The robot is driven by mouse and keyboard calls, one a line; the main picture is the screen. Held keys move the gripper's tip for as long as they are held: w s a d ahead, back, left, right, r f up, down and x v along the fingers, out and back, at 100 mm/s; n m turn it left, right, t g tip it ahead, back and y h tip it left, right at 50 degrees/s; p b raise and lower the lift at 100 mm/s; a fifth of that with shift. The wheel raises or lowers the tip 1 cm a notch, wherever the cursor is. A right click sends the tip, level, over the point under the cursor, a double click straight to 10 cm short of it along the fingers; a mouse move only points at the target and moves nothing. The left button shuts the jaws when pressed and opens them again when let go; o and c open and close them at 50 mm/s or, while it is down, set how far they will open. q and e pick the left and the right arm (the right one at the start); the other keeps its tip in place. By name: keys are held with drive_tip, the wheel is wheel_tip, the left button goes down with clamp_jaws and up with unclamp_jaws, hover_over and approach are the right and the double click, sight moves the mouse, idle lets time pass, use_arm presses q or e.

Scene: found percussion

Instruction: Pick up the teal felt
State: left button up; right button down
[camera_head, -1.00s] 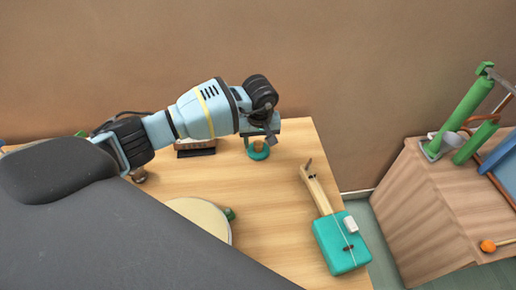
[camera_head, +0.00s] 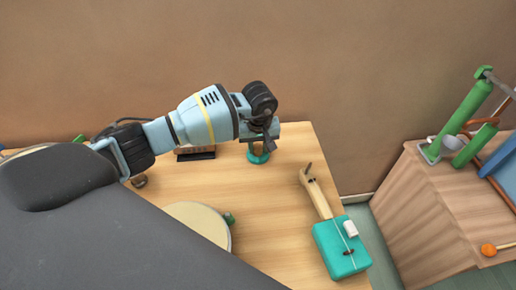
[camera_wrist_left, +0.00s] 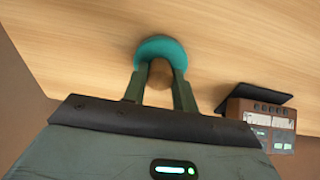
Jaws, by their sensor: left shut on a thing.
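The teal felt (camera_head: 258,158) is a round teal pad with a wooden knob, near the far right part of the wooden table. In the left wrist view the teal pad (camera_wrist_left: 161,47) shows just beyond the fingertips, with the brown knob (camera_wrist_left: 161,70) between them. My left gripper (camera_head: 258,147) points down over it, its fingers closed on the knob. The left wrist view also shows these fingers (camera_wrist_left: 160,82) on both sides of the knob. I cannot tell whether the pad touches the table. My right gripper is not in view.
A teal box-bodied string instrument (camera_head: 341,246) lies to the right on the table (camera_head: 280,218). A round cream drum (camera_head: 199,220) is nearer, partly hidden. A brown device with buttons (camera_wrist_left: 262,122) stands beside the gripper. A wooden cabinet (camera_head: 420,210) is at the right.

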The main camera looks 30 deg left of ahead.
sight(258, 146)
use_arm(q)
drive_tip(key=shift+w+r, duration=0.1)
drive_tip(key=shift+r, duration=0.5)
wheel_tip(258, 146, up, 2)
drive_tip(key=shift+r, duration=0.2)
drive_tip(key=s+d, duration=0.6)
drive_tip(key=d, duration=0.1)
drive_tip(key=s+d+r, duration=0.1)
drive_tip(key=s+d, duration=0.2)
drive_tip(key=d, duration=0.1)
drive_tip(key=shift+s+d+b, duration=0.1)
drive_tip(key=shift+s+b, duration=0.1)
drive_tip(key=shift+b, duration=0.2)
drive_tip(key=shift+s+d+r, duration=0.15)
drive_tip(key=shift+s+d, duration=0.35)
drive_tip(key=shift+d, duration=0.1)
